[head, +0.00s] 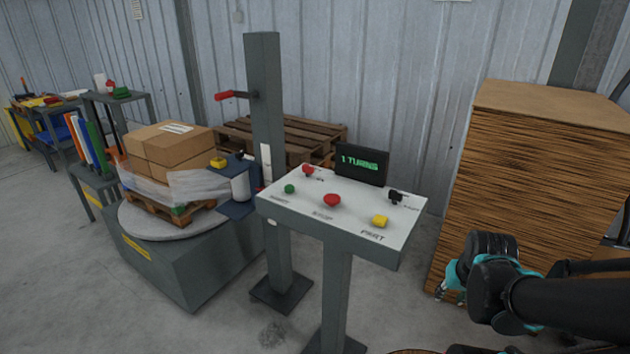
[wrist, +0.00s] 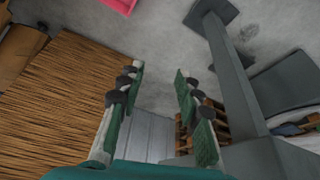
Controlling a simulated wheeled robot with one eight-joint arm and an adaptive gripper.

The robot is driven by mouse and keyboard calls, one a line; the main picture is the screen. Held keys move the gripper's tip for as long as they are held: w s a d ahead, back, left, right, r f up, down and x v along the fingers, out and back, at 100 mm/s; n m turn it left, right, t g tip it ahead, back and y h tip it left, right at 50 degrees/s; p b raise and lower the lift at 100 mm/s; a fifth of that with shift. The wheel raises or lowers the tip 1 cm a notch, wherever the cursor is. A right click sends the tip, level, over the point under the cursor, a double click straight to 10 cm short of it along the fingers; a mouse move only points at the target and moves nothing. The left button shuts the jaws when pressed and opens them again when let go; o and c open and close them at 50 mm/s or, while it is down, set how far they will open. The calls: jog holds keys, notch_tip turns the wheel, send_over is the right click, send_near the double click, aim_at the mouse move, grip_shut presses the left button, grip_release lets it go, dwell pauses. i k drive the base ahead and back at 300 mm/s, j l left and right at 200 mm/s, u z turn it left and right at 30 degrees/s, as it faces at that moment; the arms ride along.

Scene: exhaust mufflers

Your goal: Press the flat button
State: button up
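A white-topped control panel (head: 300,205) on a grey post stands in the middle of the head view. The yellow one sits nearest the panel's right end, and I cannot tell surely which is flat. My gripper (head: 452,281) is right of and apart from the panel, touching no button. In the wrist view my gripper (wrist: 155,88) is open and empty, its fingers apart. No button shows there.
A display reading "1 TURNS" (head: 362,164) and small switches (head: 397,196) stand at the panel's back. A tall wood-grained block (head: 530,160) is at the right. A turntable (head: 140,222) with wrapped boxes is at the left. A column (head: 265,120) rises behind the panel.

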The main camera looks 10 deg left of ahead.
aim_at(289, 188)
jog(key=j+z, duration=0.15)
jog(key=j, duration=0.3)
jog(key=j+z, duration=0.15)
jog(key=j, duration=0.3)
jog(key=k+j+z, duration=0.15)
jog(key=j, duration=0.3)
jog(key=k+j+z, duration=0.15)
jog(key=j, duration=0.25)
jog(key=k+j, duration=0.1)
jog(key=j, duration=0.4)
